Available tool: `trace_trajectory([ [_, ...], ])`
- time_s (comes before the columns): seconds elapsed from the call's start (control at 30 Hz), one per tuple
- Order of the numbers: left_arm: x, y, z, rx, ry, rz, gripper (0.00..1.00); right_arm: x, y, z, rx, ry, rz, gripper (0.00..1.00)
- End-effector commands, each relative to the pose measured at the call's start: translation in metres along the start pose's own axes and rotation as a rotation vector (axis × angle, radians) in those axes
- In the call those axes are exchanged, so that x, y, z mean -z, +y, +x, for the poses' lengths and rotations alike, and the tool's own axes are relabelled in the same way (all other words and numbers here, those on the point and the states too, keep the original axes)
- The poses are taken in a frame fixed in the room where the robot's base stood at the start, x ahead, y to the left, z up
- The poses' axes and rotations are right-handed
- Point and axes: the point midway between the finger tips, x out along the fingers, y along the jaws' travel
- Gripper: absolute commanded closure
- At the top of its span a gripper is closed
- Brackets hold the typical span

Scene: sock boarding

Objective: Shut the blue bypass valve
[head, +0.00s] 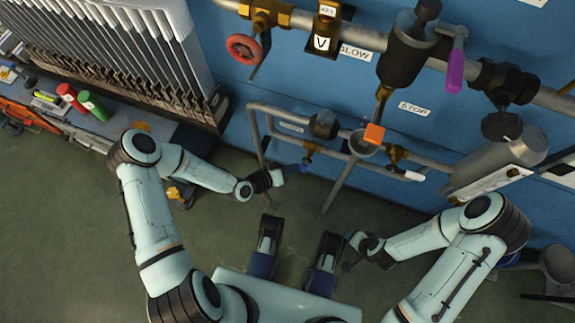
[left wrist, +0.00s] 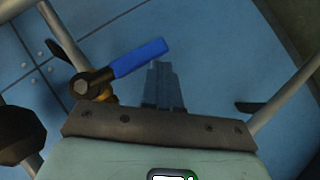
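The bypass valve has a blue lever handle (left wrist: 138,58) on a brass body (left wrist: 95,84) in the left wrist view. In the head view its brass body (head: 311,149) sits on the lower thin pipe, with the handle small and dark beside my left gripper. My left gripper (head: 277,178) is just left of and below the valve. In the left wrist view its fingers (left wrist: 163,86) look closed together, with nothing between them, beside the handle's free end. Contact is unclear. My right gripper (head: 352,256) hangs low at centre right, away from the valve; its fingers are too small to judge.
Above are a red handwheel (head: 244,48), a purple lever (head: 455,70) and an orange handle (head: 374,133). Thin pipes (head: 345,185) stand off the blue wall panel. A workbench (head: 180,135) with tools is at left. Green floor (head: 60,230) is open at lower left.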

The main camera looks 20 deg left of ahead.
Motion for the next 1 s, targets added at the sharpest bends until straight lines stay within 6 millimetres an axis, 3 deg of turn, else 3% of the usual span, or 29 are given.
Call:
trace_trajectory([
  [1.0,-0.0066,0.0026,0.0077,-0.001,-0.002,0.001,1.0,0.0007,-0.0003,0.0001,0.001,0.002,0.0,0.36],
])
